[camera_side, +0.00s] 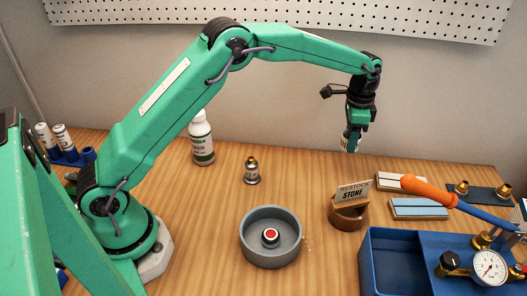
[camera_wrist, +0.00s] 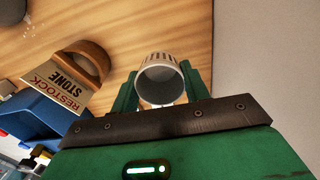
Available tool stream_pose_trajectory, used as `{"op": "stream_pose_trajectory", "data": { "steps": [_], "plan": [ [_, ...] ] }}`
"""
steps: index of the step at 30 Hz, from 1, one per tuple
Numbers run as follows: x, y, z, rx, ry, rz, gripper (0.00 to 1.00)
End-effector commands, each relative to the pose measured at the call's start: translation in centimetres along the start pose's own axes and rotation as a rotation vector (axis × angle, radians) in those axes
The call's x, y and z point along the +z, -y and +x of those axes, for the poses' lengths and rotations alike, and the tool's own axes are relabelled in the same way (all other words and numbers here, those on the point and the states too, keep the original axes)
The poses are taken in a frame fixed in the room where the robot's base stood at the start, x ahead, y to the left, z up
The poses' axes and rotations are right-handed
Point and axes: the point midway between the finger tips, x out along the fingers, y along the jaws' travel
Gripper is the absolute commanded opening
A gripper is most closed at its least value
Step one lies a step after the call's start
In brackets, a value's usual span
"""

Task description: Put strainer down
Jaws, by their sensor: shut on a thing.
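The strainer (camera_wrist: 161,82) is a pale slotted cup with a grey round opening, seen in the wrist view between my two green fingers. My gripper (camera_wrist: 160,90) is shut on it, one finger on each side. In the side view my gripper (camera_side: 351,140) points down, above the back right of the table, with clear height below it. In that view the strainer is small and mostly hidden by the fingers.
A wooden holder (camera_side: 348,216) with a "RESTOCK STONE" card stands nearby. A grey round bowl (camera_side: 258,254) holds a red-topped piece. A blue tray (camera_side: 392,264) with a gauge (camera_side: 489,267) is front right. A bottle (camera_side: 202,140) and small brass-topped canister (camera_side: 252,172) stand behind.

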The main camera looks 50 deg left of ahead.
Motion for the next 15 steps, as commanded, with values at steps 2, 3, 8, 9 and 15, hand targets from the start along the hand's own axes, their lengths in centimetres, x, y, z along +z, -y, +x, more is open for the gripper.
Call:
{"op": "stream_pose_trajectory", "data": {
  "steps": [2, 3, 8, 9, 15],
  "plan": [
    [0.0, 0.0, 0.7, 0.001, 0.002, -0.001, 0.24],
    [0.1, 0.0, 1.2, 0.002, 0.003, -0.001, 0.24],
    [0.1, 0.0, 3.5, 0.002, 0.003, -0.001, 0.24],
    [0.1, 0.0, 4.0, 0.002, 0.003, -0.001, 0.24],
    [0.1, 0.0, 5.8, 0.001, 0.001, -0.002, 0.24]
  ]
}}
